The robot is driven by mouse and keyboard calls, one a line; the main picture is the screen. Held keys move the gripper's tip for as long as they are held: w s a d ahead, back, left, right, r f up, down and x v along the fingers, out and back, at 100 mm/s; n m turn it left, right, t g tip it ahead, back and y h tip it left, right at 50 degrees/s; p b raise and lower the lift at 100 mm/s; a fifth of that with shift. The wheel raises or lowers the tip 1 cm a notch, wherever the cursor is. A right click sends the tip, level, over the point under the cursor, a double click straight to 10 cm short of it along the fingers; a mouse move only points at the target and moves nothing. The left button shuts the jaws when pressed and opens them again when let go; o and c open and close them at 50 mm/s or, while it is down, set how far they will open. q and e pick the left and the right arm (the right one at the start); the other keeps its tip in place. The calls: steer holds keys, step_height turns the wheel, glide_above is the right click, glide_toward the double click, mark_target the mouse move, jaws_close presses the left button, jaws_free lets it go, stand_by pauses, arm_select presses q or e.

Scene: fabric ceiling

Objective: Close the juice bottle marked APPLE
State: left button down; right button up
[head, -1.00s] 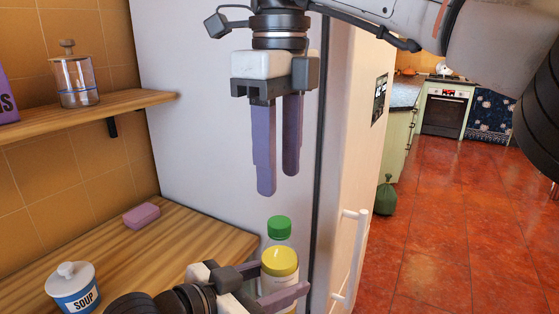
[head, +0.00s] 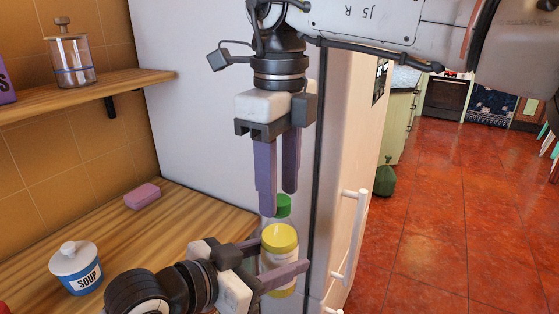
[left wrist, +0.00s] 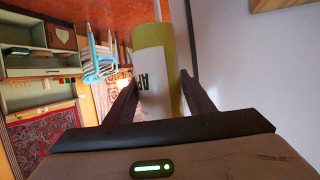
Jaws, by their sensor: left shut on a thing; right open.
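In the left wrist view the bottle (left wrist: 170,68) is yellowish, between the fingers, with a white label partly readable as "AP". Whether the cap is tight cannot be told.
A wooden counter (head: 190,225) at left carries a SOUP jar (head: 76,268) and a pink soap-like block (head: 142,196). A shelf (head: 95,95) with a glass jar (head: 72,58) is above. Red floor is open at right.

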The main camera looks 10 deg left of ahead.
arm_select(q)
steer(key=shift+r, duration=0.1)
arm_select(e)
steer(key=shift+f, duration=0.45)
jaws_close()
steer(key=shift+o, duration=0.7)
jaws_free()
steer(key=shift+r, duration=3.75)
